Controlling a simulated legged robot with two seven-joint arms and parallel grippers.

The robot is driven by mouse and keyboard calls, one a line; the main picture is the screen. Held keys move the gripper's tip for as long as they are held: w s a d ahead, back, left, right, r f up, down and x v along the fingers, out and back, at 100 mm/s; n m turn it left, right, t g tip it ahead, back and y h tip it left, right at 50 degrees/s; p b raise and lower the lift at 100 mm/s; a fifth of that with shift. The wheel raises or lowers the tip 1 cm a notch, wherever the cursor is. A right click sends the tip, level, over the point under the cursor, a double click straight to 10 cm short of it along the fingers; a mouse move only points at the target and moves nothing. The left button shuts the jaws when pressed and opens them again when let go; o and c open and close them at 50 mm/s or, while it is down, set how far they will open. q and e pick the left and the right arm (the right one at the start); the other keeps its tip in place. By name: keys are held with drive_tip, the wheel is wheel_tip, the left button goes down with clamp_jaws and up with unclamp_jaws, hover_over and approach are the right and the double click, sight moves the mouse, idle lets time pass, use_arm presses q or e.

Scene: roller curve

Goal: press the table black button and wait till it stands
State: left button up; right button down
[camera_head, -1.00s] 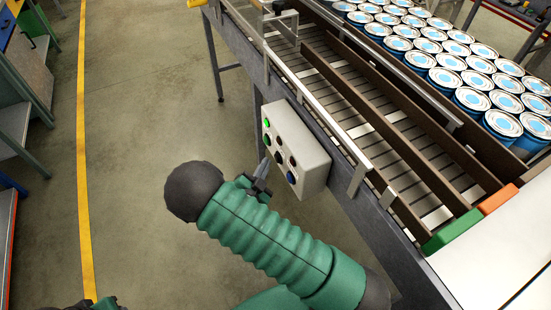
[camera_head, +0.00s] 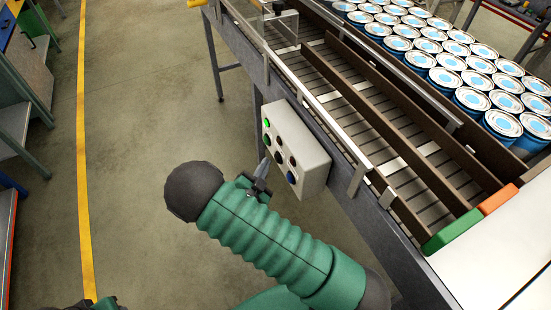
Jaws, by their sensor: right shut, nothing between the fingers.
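A light grey control box (camera_head: 313,158) is fixed to the side of the conveyor. I cannot tell if the tips touch a button. My left gripper (camera_head: 102,303) shows only in part at the bottom left edge, and its fingers are not clear.
The conveyor (camera_head: 350,115) has dark slats and brown side rails. Many blue cans (camera_head: 445,78) with white lids stand behind it. A green block (camera_head: 452,231) and an orange block (camera_head: 498,198) sit by a white panel. Open floor lies left, with a yellow line (camera_head: 82,150).

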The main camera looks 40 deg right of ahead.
drive_tip(key=shift+d, duration=0.15)
drive_tip(key=shift+s+d, duration=0.15)
drive_tip(key=shift+d, duration=0.15)
drive_tip(key=shift+s+d+r, duration=0.1)
drive_tip(key=shift+d, duration=0.35)
idle(0.8)
drive_tip(key=shift+a, duration=0.15)
drive_tip(key=shift+w+a, duration=0.2)
drive_tip(key=shift+a, duration=0.5)
drive_tip(key=shift+w+a+b, duration=0.1)
drive_tip(key=shift+w+a, duration=0.1)
drive_tip(key=shift+a, duration=0.6)
drive_tip(key=shift+w+a+b, duration=0.15)
drive_tip(key=shift+a, duration=0.7)
drive_tip(key=shift+w+a+b, duration=0.1)
drive_tip(key=shift+w+a, duration=0.1)
drive_tip(key=shift+a, duration=0.6)
drive_tip(key=shift+w, duration=0.1)
